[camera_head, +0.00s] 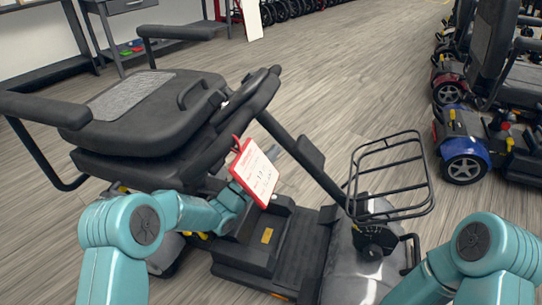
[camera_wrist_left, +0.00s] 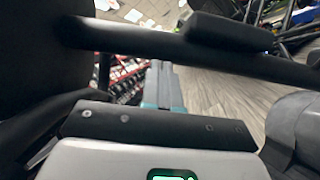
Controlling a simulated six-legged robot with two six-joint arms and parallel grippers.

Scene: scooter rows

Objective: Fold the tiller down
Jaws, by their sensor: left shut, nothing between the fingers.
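The grey and black scooter has a tiller (camera_head: 308,157), a black post that rises from the front deck and leans back toward the seat (camera_head: 150,110). Its handlebar head (camera_head: 257,92) is close to the seat's front edge. A black bar, likely the tiller, crosses the top of the left wrist view (camera_wrist_left: 230,55). A white tag with red edging (camera_head: 257,172) hangs in front of my left gripper (camera_head: 278,153), partly hiding it. The gripper is beside the tiller, on its seat side. Its fingers (camera_wrist_left: 160,82) are shut and empty, below the bar. My right gripper is out of view.
A black wire basket (camera_head: 392,180) is mounted at the scooter's front. More scooters, one with a blue body (camera_head: 463,150), stand at the right. A workbench (camera_head: 110,25) is at the back left. Wooden floor (camera_head: 340,75) lies open behind the tiller.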

